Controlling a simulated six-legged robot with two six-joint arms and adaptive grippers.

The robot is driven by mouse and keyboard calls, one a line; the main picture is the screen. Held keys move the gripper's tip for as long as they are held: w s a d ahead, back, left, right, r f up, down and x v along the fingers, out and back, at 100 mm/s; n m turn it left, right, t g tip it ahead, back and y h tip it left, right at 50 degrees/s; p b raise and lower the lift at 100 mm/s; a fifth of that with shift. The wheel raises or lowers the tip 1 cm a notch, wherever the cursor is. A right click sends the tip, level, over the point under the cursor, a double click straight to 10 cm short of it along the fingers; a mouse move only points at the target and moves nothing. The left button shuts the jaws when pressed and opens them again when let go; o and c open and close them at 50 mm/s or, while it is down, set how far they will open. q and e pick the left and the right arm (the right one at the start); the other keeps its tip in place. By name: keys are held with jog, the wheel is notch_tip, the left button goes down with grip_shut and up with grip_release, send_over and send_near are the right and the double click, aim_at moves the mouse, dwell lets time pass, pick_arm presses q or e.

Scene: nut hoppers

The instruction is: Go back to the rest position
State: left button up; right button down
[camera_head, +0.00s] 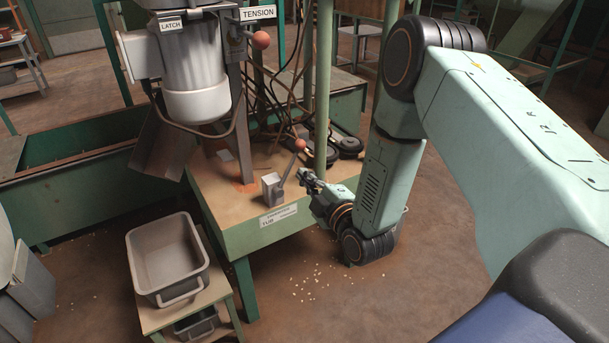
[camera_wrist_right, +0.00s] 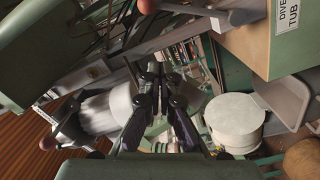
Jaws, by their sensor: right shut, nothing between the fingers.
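My right gripper (camera_head: 311,179) is at the right edge of the green stand, close to the small grey lever box (camera_head: 273,188) with a red-knobbed lever. In the right wrist view my right gripper (camera_wrist_right: 160,75) points ahead, its fingers together and holding nothing. My pale green right arm (camera_head: 520,130) reaches in from the right of the head view. The left gripper does not show in either view.
A green stand (camera_head: 235,235) carries a grey hopper (camera_head: 192,70) with LATCH and TENSION labels. A grey tub (camera_head: 165,262) stands on a small wooden stool. Pale bits (camera_head: 318,277) lie scattered on the floor. A green trough (camera_head: 85,185) runs along the left.

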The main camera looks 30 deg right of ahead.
jog(key=s+a+f+m+g, duration=0.4)
jog(key=s+f+m+g, duration=0.55)
jog(key=s+f, duration=0.4)
jog(key=s+a+f+m+g, duration=0.2)
jog(key=s+f+g, duration=0.1)
jog(key=s, duration=0.9)
jog(key=s+a+f+m+g, duration=0.2)
jog(key=s+g, duration=0.3)
jog(key=s, duration=0.7)
jog(key=shift+s+a+f, duration=0.3)
jog(key=shift+a+f, duration=0.05)
jog(key=shift+f, duration=0.3)
